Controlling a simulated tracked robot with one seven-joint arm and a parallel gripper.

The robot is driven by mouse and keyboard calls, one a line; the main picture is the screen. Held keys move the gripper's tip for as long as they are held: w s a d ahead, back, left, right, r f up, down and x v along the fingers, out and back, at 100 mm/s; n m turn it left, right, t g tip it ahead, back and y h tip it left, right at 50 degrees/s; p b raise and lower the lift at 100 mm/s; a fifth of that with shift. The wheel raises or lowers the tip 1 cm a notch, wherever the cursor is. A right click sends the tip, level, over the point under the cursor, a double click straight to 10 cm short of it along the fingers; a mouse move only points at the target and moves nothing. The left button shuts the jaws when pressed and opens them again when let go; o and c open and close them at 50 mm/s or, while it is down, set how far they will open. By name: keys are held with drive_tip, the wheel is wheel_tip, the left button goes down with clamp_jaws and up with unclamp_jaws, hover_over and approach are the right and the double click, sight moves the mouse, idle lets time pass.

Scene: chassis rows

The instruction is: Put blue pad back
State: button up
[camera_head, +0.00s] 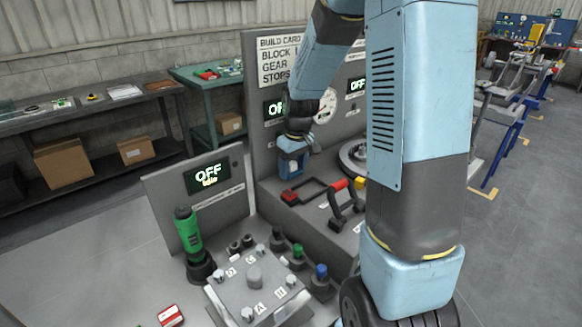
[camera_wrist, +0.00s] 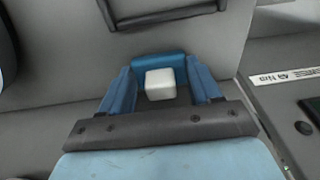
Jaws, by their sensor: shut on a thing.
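My gripper (camera_wrist: 160,68) is shut on the blue pad (camera_wrist: 158,61) in the wrist view. The pad is a blue bar between the tips of my blue fingers, and a white block (camera_wrist: 160,85) sits on its near side, between the fingers. In the head view my gripper (camera_head: 291,170) hangs in front of the grey upright panel, close to a dark frame with a red corner block (camera_head: 290,196). The held pad is hard to separate from my blue fingers there. My arm hides part of the bench on the right.
A handle with yellow and red ends (camera_head: 347,200) stands just right of the frame. A green tool (camera_head: 188,232) stands upright in a holder by a panel reading OFF. A plate with lettered pegs (camera_head: 255,287) and blue and green knobs lie in front.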

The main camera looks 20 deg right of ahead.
drive_tip(key=o, duration=1.1)
drive_tip(key=shift+f, duration=0.1)
drive_tip(key=shift+c, duration=0.2)
wheel_tip(320, 180, up, 12)
drive_tip(key=s, duration=0.2)
drive_tip(key=s+r+m+t, duration=0.2)
drive_tip(key=s+r, duration=0.2)
drive_tip(key=s, duration=0.7)
drive_tip(key=s+r+m+t, duration=0.2)
drive_tip(key=s+r, duration=0.3)
drive_tip(key=s, duration=0.7)
drive_tip(key=shift+a+h, duration=0.25)
drive_tip(key=shift+h, duration=0.05)
